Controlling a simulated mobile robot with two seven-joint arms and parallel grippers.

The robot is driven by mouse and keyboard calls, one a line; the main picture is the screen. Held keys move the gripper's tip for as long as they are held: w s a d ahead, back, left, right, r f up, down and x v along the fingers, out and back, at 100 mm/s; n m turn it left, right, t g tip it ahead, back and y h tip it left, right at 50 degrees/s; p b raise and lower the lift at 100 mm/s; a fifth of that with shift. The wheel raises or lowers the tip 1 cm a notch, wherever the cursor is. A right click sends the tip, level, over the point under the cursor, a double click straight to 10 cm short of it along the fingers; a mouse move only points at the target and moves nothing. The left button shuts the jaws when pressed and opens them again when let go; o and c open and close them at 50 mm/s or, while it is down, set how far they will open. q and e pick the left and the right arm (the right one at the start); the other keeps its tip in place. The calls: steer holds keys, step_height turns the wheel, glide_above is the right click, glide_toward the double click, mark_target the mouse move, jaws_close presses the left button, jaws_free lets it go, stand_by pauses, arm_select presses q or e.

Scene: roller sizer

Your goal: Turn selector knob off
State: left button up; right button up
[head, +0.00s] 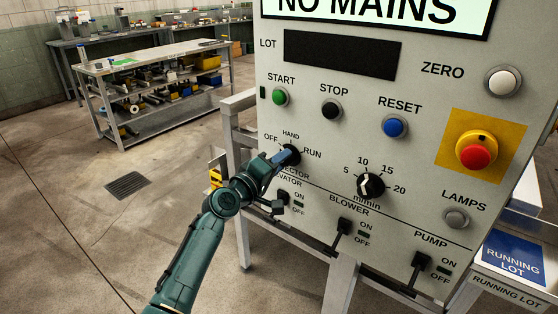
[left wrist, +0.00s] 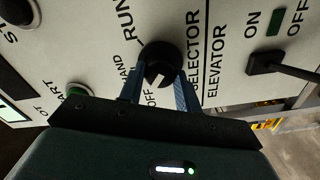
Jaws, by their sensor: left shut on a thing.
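The selector knob (head: 293,151) is a round black knob on the grey control panel (head: 310,110), with OFF at its left, HAND above and RUN at its right. In the left wrist view the knob (left wrist: 158,54) carries a light pointer mark on its lower part, angled toward the OFF label. My left gripper (head: 286,157) is shut on the knob. Its two blue fingers lie on either side of it in the left wrist view (left wrist: 158,85). In the head view the gripper partly covers the knob. My right gripper is not in view.
A dial (head: 370,187) and the STOP button (head: 331,109) lie to the knob's right. The elevator switch (head: 283,198) sits just below my gripper. A red emergency button (head: 476,152) is at the far right. Open floor lies left of the panel.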

arm_select(q)
steer(key=shift+n, duration=0.8)
steer(key=o, duration=1)
steer(key=shift+c, duration=0.2)
steer(key=v, duration=1.3)
steer(key=shift+p, duration=0.35)
steer(key=shift+s, duration=0.1)
